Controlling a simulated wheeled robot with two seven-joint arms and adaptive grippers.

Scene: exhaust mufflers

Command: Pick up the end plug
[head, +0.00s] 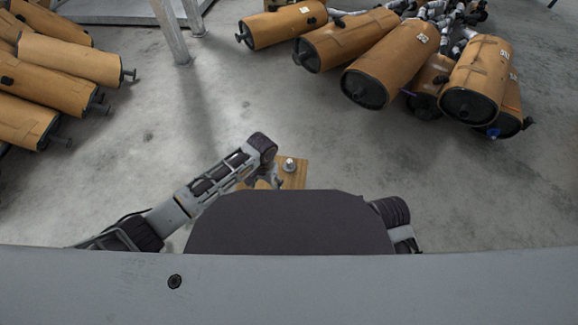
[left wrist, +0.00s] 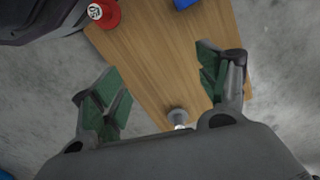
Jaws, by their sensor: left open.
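A small grey metal plug (head: 289,165), which looks like the end plug, stands on a wooden board (head: 296,178) in the head view. In the left wrist view a grey round-topped plug (left wrist: 178,114) shows on the board, low between the finger bases; its lower part is hidden by my gripper body. My left gripper (left wrist: 156,80) is open and empty, its green-padded fingers spread over the board. In the head view my left gripper (head: 270,181) is just left of the plug, partly hidden. My right gripper is not in view.
A red cap-like piece (left wrist: 104,14) with a white label and a blue piece (left wrist: 185,3) are at the top of the left wrist view. Tan mufflers lie at the left (head: 70,60) and upper right (head: 385,75).

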